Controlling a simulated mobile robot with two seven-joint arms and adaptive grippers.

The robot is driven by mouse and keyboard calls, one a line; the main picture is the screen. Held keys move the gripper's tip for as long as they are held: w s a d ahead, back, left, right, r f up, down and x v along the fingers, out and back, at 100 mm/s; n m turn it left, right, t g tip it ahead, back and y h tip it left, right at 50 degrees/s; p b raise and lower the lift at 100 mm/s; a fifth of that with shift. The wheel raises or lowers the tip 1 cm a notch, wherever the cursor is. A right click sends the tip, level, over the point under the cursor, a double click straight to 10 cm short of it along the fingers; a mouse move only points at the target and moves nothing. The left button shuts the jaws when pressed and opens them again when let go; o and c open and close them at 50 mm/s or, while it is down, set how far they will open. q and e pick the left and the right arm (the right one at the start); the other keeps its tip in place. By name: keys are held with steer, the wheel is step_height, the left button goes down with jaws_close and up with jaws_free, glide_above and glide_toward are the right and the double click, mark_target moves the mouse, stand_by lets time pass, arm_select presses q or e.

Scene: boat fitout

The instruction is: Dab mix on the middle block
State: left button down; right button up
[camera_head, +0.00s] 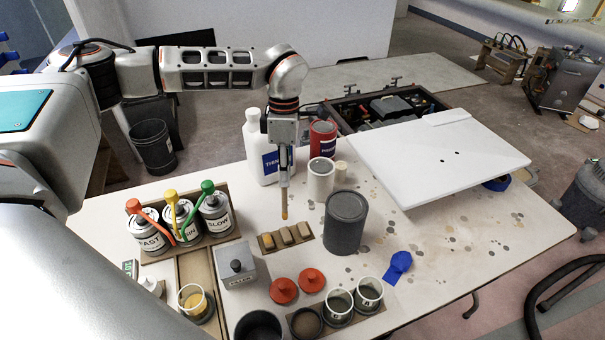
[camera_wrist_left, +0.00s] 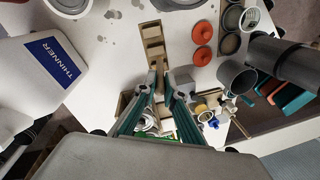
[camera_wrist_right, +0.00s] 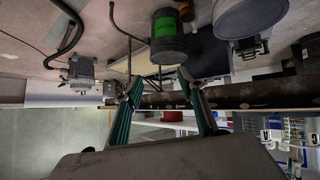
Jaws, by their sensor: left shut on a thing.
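My left gripper (camera_head: 284,150) is shut on a thin wooden stick (camera_head: 284,195), held upright with its amber tip pointing down. The tip appears just above and behind the block holder; I cannot tell the exact gap. The holder carries three small blocks in a row: a left block (camera_head: 268,241) with an amber-looking top, the middle block (camera_head: 287,236) and a right block (camera_head: 304,230), both paler. In the left wrist view the blocks (camera_wrist_left: 153,42) lie just beyond the left fingertips (camera_wrist_left: 165,75). A cup (camera_head: 193,302) holds yellowish mix at the lower left. My right gripper (camera_wrist_right: 160,85) is open and empty.
A dark grey can (camera_head: 345,222) stands right of the blocks. A thinner jug (camera_head: 258,150) and a white cup (camera_head: 320,180) stand behind. Labelled cans (camera_head: 215,215) with coloured pumps are at left. Red lids (camera_head: 283,290) lie in front. A white panel (camera_head: 435,155) covers the right.

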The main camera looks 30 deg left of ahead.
mark_target(286, 194)
arm_select(q)
steer(key=shift+s+a+f, duration=0.1)
steer(key=shift+f, duration=1)
step_height(286, 194, down, 3)
steer(key=shift+r+b, duration=0.1)
steer(key=shift+b, duration=0.9)
steer(key=shift+f+b, duration=0.5)
steer(key=shift+b, duration=0.05)
arm_select(e)
steer(key=shift+w+a+r+t+y, duration=0.2)
steer(key=shift+w+a, duration=0.2)
steer(key=shift+a, duration=0.25)
steer(key=shift+w+a+r+t+y, duration=0.1)
steer(key=shift+w+a+r+y, duration=0.1)
steer(key=shift+w+a, duration=0.3)
steer(key=shift+s+f, duration=0.3)
steer(key=shift+f, duration=0.15)
arm_select(q)
steer(key=shift+f, duration=0.4)
arm_select(e)
steer(key=shift+w+r, duration=0.1)
steer(key=shift+w, duration=0.05)
arm_select(q)
steer(key=shift+f, duration=0.2)
arm_select(e)
steer(key=shift+f, duration=0.2)
